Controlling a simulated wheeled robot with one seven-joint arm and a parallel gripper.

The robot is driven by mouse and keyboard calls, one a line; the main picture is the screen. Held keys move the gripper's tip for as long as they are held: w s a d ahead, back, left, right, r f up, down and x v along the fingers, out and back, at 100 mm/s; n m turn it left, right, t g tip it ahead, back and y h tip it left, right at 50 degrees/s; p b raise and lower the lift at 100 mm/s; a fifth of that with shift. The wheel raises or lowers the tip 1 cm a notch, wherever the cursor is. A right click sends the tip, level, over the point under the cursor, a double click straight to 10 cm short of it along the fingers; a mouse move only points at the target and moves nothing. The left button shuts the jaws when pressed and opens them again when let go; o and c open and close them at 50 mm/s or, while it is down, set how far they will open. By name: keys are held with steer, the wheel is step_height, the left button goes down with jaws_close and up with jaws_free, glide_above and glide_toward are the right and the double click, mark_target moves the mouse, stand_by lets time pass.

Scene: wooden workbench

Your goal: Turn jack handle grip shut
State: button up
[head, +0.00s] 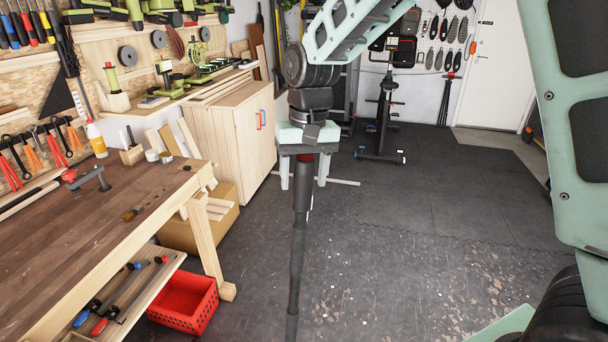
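A long dark jack handle (297,260) stands nearly upright in the middle of the head view. It has a red band near its top, and its lower end runs out of the bottom of the picture. My gripper (304,182) points down over the handle's top end. Its two pale fingers stand apart, one on each side of the handle, with a gap showing on both sides. The very top of the handle is hidden by the gripper body. I cannot tell how deep the handle sits between the fingers. The jack itself is not visible.
A wooden workbench (100,225) with a clamp is at the left. A red crate (185,302) stands on the floor beside it. A wooden cabinet (230,135) is behind the bench. An exercise bike (383,115) stands farther back. The dark floor right of the handle is clear.

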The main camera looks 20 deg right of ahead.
step_height(320, 180, up, 17)
steer(key=d+b, duration=0.1)
steer(key=b, duration=0.1)
steer(key=shift+w+d+r+b, duration=0.2)
steer(key=shift+b, duration=0.2)
stand_by(0.5)
steer(key=s+a+f+n+b, duration=0.1)
steer(key=s+a+f+n, duration=0.1)
steer(key=s+a+f, duration=0.35)
steer(key=s+a+f+n+b, duration=0.1)
steer(key=s+a+f+n, duration=0.2)
steer(key=s+f, duration=0.45)
steer(key=s+f+n, duration=0.4)
steer(key=s+f, duration=0.8)
steer(key=s, duration=0.2)
steer(key=shift+s+d+b, duration=0.2)
steer(key=shift+d+b, duration=0.2)
